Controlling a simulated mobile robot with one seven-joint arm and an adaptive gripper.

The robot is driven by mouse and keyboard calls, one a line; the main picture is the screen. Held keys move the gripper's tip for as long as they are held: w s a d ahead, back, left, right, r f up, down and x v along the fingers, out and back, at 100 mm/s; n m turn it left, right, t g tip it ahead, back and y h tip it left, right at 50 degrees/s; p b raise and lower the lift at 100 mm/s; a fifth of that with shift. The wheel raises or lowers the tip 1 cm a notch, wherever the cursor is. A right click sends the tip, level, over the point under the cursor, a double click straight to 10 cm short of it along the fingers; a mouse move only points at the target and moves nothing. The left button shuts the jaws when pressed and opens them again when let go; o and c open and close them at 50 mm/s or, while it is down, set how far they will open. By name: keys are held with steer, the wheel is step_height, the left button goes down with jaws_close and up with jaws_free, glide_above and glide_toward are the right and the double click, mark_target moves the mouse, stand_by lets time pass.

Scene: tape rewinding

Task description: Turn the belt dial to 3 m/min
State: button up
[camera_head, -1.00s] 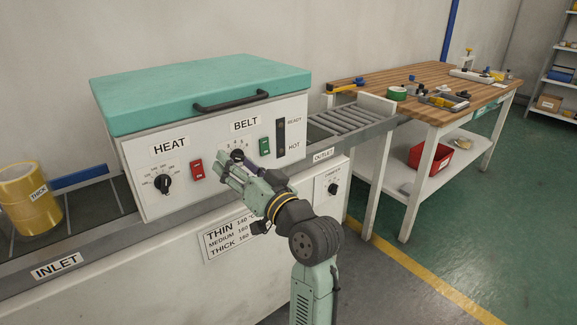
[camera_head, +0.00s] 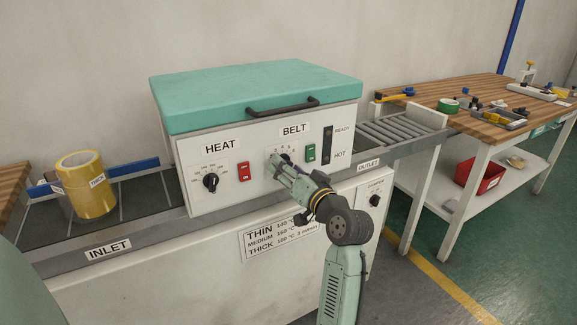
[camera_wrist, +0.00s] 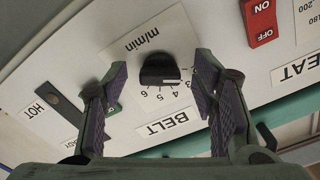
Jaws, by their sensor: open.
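The belt dial (camera_wrist: 160,71) is a black knob on the white panel, shown upside down in the wrist view between my open fingers. A pale pointer line on it points toward the low-number side of the scale, near the 3; the exact reading is hard to tell. The numbers and the BELT label (camera_wrist: 168,122) lie below it there. My gripper (camera_wrist: 162,75) is open, one finger on each side of the dial, with gaps showing. In the head view the gripper (camera_head: 277,166) is at the panel and partly covers the belt dial (camera_head: 286,157).
The heat dial (camera_head: 211,182) and red switch (camera_head: 243,171) are left of the belt dial, and a green switch (camera_head: 311,152) is close on its right. The teal lid's handle (camera_head: 283,107) juts out above. A yellow tape roll (camera_head: 86,186) stands at the inlet.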

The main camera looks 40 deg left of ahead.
steer(key=shift+w+a, duration=0.1)
steer(key=shift+a, duration=0.15)
steer(key=c, duration=1.2)
steer(key=shift+o, duration=0.2)
steer(key=shift+m+p, duration=0.3)
steer(key=shift+r+m+p, duration=0.15)
steer(key=shift+m+p, duration=2.2)
steer(key=shift+m, duration=0.25)
